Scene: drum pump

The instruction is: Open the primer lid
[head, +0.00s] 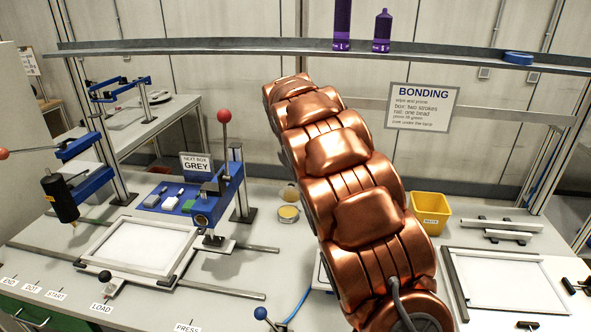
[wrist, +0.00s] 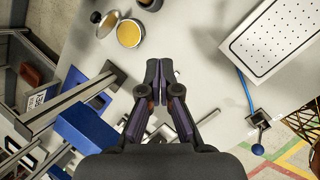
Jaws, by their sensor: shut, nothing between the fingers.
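The primer tin (head: 288,213) is a small round pot on the bench with an amber face inside a pale rim. It also shows at the upper left of the wrist view (wrist: 130,34). A round lid (head: 291,193) stands tilted up at the tin's back edge, off its mouth. In the wrist view the lid (wrist: 109,20) is beside the tin, with a dark knob on its outer side. My gripper (wrist: 154,72) is shut and empty, its fingertips apart from the tin and lid. In the head view my copper arm hides the gripper.
A blue press with a red-knobbed lever (head: 224,116) stands left of the tin. A yellow bin (head: 430,212) is right of my arm. A white perforated plate (wrist: 272,38) and a blue-knobbed lever (wrist: 257,149) are at the wrist view's right. Bare bench surrounds my fingertips.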

